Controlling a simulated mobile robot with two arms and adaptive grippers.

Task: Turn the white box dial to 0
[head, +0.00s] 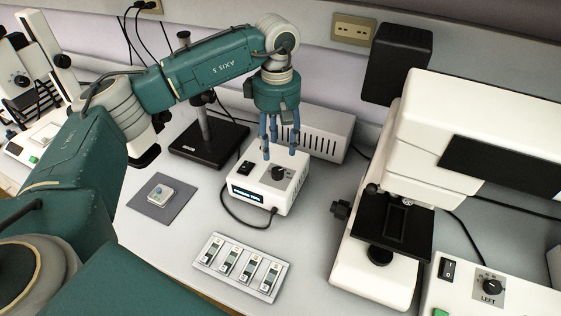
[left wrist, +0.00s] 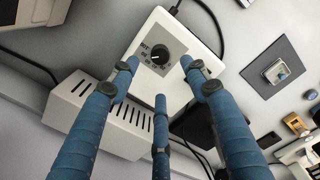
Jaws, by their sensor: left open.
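The white box (head: 256,195) stands mid-table with a black dial (head: 278,173), a black switch and a lit blue display on its front. My left gripper (head: 278,151), with three blue fingers, is open and points down just above the dial, apart from it as far as I can tell. In the left wrist view the dial (left wrist: 160,54) sits on a grey scale plate on the white box (left wrist: 192,32), between the spread fingertips of the left gripper (left wrist: 160,68). My right gripper is not in view.
A vented grey-white box (head: 325,135) stands close behind. A microscope (head: 375,260) is to the right, with a box with a dial marked LEFT (head: 490,286) in front. A slide tray (head: 210,262) and a dark mat (head: 150,207) lie in front and left. A black stand (head: 205,142) is behind left.

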